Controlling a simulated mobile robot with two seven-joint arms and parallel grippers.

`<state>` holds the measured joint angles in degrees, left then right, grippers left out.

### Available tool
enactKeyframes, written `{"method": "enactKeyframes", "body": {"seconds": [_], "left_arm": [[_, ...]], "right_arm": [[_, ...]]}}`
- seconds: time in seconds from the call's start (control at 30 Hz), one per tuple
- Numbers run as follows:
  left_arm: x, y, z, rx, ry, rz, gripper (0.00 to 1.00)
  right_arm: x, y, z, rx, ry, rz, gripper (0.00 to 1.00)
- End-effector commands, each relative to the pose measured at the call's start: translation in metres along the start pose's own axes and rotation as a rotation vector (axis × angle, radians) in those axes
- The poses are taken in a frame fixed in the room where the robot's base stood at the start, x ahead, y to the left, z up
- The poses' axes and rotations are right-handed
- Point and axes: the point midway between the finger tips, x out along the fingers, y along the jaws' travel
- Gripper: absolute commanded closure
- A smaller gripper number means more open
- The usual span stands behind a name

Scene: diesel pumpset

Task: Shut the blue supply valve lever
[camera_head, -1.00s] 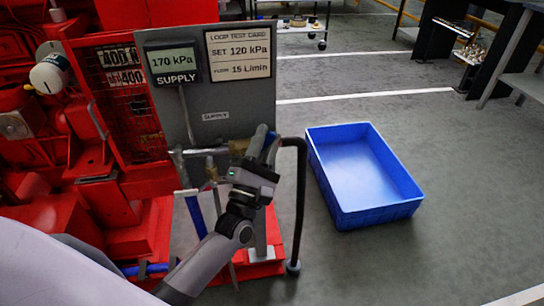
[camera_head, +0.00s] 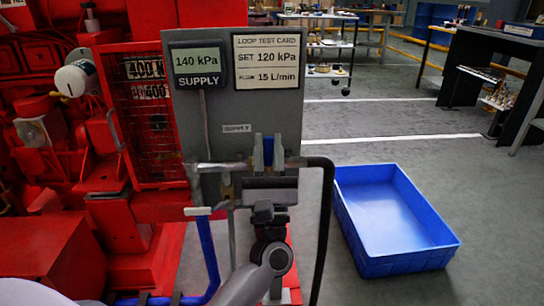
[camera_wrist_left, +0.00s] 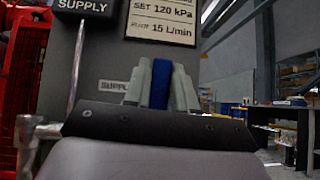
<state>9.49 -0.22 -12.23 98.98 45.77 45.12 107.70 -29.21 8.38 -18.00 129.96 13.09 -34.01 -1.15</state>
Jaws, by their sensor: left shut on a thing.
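The blue supply valve lever (camera_head: 268,151) points up in front of the grey panel (camera_head: 222,112), above the horizontal pipe. My left gripper (camera_head: 263,152) is shut on the lever. In the left wrist view the blue lever (camera_wrist_left: 161,84) stands between the two grey fingers of my left gripper (camera_wrist_left: 160,86). The valve body is mostly hidden behind the gripper. The supply gauge (camera_head: 198,66) reads 140 kPa. The loop test card (camera_head: 267,61) says set 120 kPa and flow 15 L/min. My right gripper is not in view.
A blue crate (camera_head: 362,258) stands empty on the floor to the right. The red pumpset (camera_head: 70,180) fills the left side. A dark pipe (camera_head: 325,220) bends down just right of the gripper. Tables and a cart (camera_head: 318,60) stand at the back.

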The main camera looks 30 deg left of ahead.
Motion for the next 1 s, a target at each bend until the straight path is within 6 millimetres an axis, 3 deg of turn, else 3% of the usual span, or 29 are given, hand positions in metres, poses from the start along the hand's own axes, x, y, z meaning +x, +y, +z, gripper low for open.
{"method": "enactKeyframes", "body": {"seconds": [0.47, 0.5, 0.53, 1.0], "left_arm": [[-0.0005, 0.0022, -0.0005, -0.007, 0.001, 0.013, 1.00], [-0.0005, 0.0022, -0.0005, -0.007, 0.001, 0.013, 0.65], [-0.0005, 0.0021, -0.0005, -0.007, 0.001, 0.013, 0.55], [0.0085, 0.0018, 0.0085, -0.009, 0.000, 0.010, 0.53]], "right_arm": [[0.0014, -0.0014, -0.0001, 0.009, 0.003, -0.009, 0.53], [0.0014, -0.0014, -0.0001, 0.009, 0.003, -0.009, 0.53], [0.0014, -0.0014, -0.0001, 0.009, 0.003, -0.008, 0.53], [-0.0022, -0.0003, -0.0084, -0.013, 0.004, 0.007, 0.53]]}}
